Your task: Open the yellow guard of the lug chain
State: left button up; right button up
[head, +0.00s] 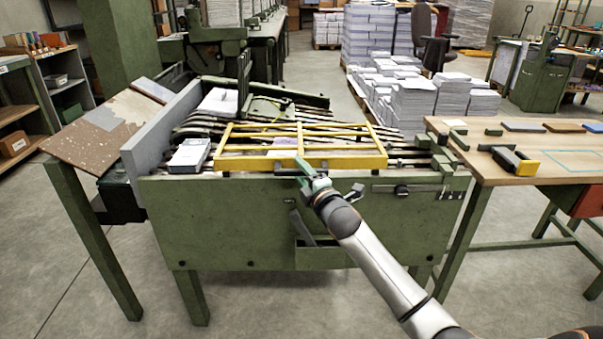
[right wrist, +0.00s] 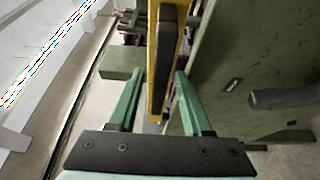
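The yellow guard (head: 350,163) is an open frame of bars lying flat across the lug chain (head: 205,126) on the green machine in the head view. My right gripper (head: 308,174) is at the guard's front bar, near its middle. In the right wrist view the guard (right wrist: 182,45) and a dark handle (right wrist: 165,62) on it reach in between the two green fingers of my right gripper (right wrist: 160,85). The fingers stand apart with a gap on each side of the handle. My left gripper is not in view.
The green front panel (head: 230,225) of the machine stands below the guard. A wooden table (head: 570,165) with a yellow-and-black tool (head: 515,160) is at the right. A stack of paper (head: 190,155) lies at the left end of the chain. A grey plate (head: 160,130) stands left of it.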

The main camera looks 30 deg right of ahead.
grip_shut()
dwell(1.2)
